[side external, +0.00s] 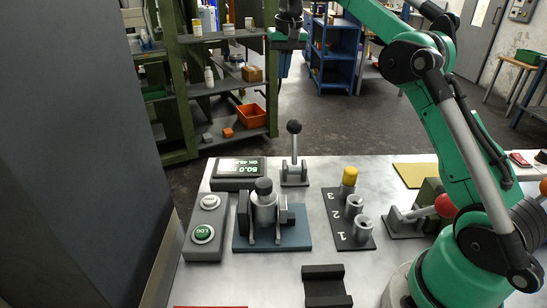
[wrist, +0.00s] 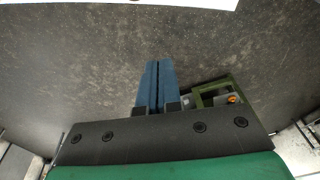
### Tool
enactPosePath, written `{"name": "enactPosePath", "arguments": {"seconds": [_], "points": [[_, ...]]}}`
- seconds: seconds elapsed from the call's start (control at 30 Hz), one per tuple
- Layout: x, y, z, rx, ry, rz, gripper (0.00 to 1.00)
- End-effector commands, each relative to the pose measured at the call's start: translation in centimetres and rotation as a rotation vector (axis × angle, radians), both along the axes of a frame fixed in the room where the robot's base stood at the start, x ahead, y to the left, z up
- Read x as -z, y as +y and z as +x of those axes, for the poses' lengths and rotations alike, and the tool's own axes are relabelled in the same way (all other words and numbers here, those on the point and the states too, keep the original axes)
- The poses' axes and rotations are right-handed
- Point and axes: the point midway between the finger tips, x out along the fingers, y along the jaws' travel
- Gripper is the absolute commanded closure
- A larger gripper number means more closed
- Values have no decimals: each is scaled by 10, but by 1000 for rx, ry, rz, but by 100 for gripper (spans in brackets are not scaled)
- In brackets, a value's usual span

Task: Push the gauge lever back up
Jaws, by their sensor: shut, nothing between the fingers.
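A lever with a black ball knob (side external: 294,128) stands nearly upright on a grey base, just right of the lit gauge display (side external: 238,168). A second lever, with a red ball knob (side external: 445,205), leans low to the right on a dark base beside a green block. I cannot tell from labels which one is the gauge lever. My gripper (side external: 284,72) is high above the back of the table, above the black-knobbed lever in the picture and apart from it. Its blue fingers (wrist: 155,85) are closed together, empty, in the wrist view. Neither lever shows clearly in the wrist view.
A blue-based fixture (side external: 300,238) holds a grey drum with a dark top (side external: 264,188). A numbered rack (side external: 350,240) holds several cylinders, one yellow-topped. A button box (side external: 203,250) stands left and a black cradle (side external: 326,270) in front. Bare metal table lies between them.

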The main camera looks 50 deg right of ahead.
Motion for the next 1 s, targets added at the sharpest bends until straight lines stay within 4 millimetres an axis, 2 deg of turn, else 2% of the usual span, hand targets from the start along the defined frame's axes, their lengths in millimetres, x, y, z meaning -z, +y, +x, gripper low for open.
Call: {"name": "enactPosePath", "arguments": {"seconds": [0.1,0.3,0.77,1.0], "points": [[11,-13,1,39,29,15,100],[21,-23,-1,70,54,28,100],[23,-24,0,72,56,29,100],[37,-24,3,71,56,29,100]]}}
